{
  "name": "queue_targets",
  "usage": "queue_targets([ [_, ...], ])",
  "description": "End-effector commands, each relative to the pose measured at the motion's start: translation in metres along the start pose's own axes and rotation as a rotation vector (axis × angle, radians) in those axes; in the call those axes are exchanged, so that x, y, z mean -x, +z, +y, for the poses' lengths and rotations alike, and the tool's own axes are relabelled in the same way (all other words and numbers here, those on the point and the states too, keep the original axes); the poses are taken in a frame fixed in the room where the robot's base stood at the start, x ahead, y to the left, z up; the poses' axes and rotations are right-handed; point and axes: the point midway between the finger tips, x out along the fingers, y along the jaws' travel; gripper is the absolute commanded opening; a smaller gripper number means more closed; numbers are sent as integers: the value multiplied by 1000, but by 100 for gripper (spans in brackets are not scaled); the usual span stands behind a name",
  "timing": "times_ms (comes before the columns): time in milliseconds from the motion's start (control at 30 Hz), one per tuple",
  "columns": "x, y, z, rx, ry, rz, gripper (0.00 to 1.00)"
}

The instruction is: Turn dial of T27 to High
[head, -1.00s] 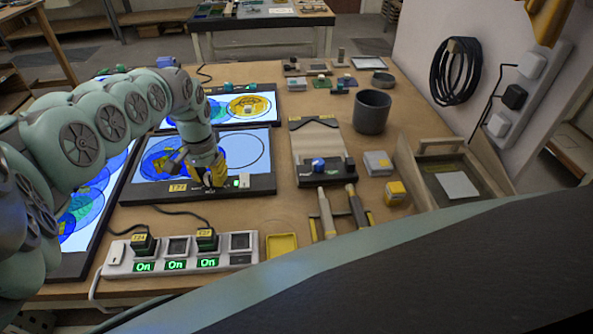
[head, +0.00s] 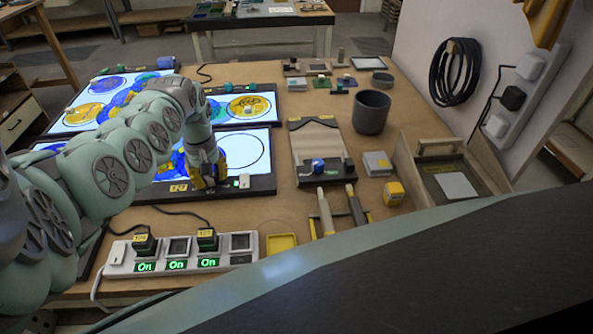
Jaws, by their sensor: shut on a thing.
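The T27 light panel (head: 262,183) lies on the near middle of the table, with its screen lit and blue and yellow round shapes on it. My gripper (head: 208,186) points down at the front edge of this panel, right of the label. It is shut on what seems to be the panel's dial; the gripper hides the dial, so its setting cannot be read. A small white switch (head: 244,181) with a green light sits just right of the gripper.
A power strip (head: 210,263) with black plugs and several green "On" signs lies in front. Other lit panels (head: 100,98) lie behind and left. Tools (head: 325,213), a yellow tray (head: 281,243) and a grey cup (head: 371,112) stand to the right.

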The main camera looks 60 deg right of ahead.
Motion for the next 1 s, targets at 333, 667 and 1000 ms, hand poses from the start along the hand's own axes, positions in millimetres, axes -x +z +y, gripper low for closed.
queue_targets([
  [333, -2, 0, 0, 89, -3, 2, 0],
  [667, -1, 0, 0, 96, -2, 2, 0],
  [1000, -1, 0, 0, 94, -1, 0, 54],
])
